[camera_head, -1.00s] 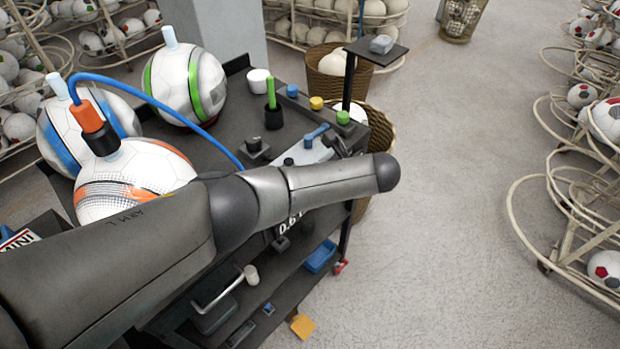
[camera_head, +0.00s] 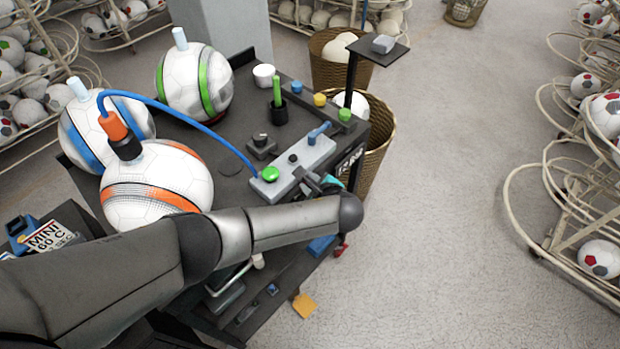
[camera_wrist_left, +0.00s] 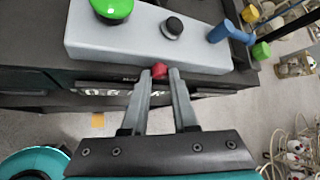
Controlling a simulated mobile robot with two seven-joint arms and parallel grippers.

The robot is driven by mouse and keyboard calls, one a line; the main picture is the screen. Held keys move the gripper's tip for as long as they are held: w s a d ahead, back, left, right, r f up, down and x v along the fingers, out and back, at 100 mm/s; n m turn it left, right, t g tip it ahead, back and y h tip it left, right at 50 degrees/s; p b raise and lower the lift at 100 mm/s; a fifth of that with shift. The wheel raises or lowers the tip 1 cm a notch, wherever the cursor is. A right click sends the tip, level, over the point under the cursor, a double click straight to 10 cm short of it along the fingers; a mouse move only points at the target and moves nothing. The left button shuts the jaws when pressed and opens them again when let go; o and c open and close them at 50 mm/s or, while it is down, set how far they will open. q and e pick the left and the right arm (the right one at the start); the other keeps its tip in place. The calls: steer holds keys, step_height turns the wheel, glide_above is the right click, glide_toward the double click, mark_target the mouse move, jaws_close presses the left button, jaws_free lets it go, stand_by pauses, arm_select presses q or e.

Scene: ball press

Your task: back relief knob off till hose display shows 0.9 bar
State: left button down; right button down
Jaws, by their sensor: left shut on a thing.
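The grey valve box (camera_head: 313,157) stands on the cart top with a green button (camera_head: 270,174), a black knob (camera_head: 293,158) and a blue lever (camera_head: 318,132). In the left wrist view a small red knob (camera_wrist_left: 159,71), apparently the relief knob, sticks out of the box's front face. My left gripper (camera_wrist_left: 159,75) is shut on it, one finger on each side. White display characters (camera_wrist_left: 105,92) show below the box, partly hidden by the fingers and unreadable. A blue hose (camera_head: 190,112) runs from the orange-striped ball (camera_head: 157,187) to the box. My right gripper is out of view.
Balls with green (camera_head: 194,82) and blue (camera_head: 82,137) stripes sit at the cart's left. A black post with a small plate (camera_head: 377,47) and a wicker basket (camera_head: 378,140) stand by its right end. Open floor (camera_head: 440,200) lies to the right.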

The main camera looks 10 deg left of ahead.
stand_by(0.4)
arm_select(q)
steer(key=c, duration=0.7)
jaws_free()
